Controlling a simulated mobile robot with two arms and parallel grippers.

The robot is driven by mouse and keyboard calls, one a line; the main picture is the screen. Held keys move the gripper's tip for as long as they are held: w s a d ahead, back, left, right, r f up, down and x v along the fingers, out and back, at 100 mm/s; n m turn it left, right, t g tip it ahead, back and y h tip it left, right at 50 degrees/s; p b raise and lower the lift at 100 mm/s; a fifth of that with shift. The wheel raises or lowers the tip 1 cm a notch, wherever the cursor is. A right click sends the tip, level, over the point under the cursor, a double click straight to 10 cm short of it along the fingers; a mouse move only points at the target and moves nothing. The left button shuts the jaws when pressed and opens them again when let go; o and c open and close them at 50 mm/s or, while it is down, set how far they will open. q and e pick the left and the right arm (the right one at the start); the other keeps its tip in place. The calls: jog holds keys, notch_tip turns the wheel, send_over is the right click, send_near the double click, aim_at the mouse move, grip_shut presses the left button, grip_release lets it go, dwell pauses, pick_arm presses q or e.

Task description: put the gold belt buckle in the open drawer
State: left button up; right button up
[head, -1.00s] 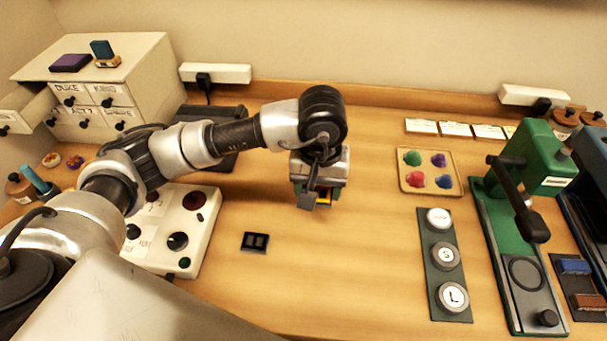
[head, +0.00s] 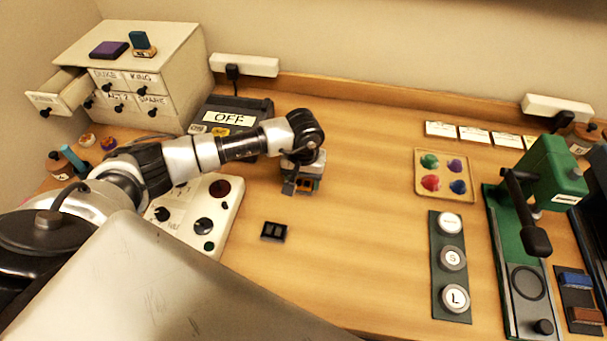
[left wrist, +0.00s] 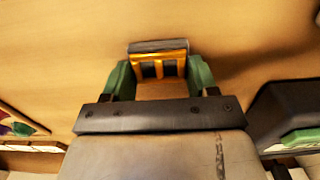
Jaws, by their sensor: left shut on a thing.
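The gold belt buckle (left wrist: 158,66) is between the green-padded fingers of my left gripper (left wrist: 160,78) in the left wrist view, and the fingers are shut on it. In the head view my left gripper (head: 303,186) hangs over the middle-left of the table, with a bit of gold (head: 307,183) showing between its fingers. The open drawer (head: 45,104) sticks out at the left of the white cabinet (head: 150,55), at the far left. Its inside is only partly visible. The gripper is well to the right of the drawer. My right gripper is not in view.
A dark two-slot piece (head: 274,231) lies on the table in front of the gripper. Stamps (head: 60,165) stand below the drawer. The table's middle is clear.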

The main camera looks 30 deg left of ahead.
pick_arm(q)
jog(key=shift+f, duration=0.2)
jog(key=o, duration=0.9)
